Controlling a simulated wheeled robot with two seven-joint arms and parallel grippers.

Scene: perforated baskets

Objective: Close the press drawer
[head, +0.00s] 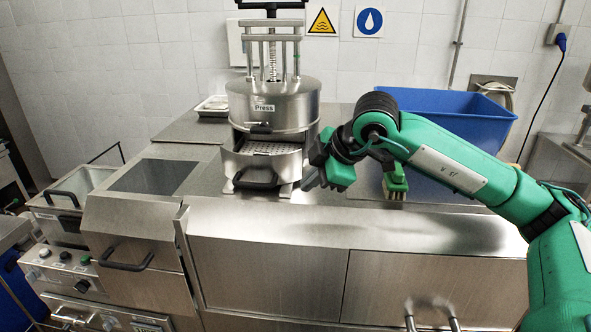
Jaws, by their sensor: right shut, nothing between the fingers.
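The press (272,101) is a steel cylinder labelled "Press", standing on the steel counter. Its drawer (262,166) is low on the front and stands pulled out toward me, with a perforated inside showing and a dark handle on its front. My right gripper (310,184) is shut and empty, just right of the drawer's front. I cannot tell whether it touches the drawer. My left gripper is not in view.
A blue tub (447,103) stands at the back right behind my right arm. A green-handled brush (395,182) stands right of my gripper. A small tray (213,105) lies left of the press. The counter front (400,228) is clear.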

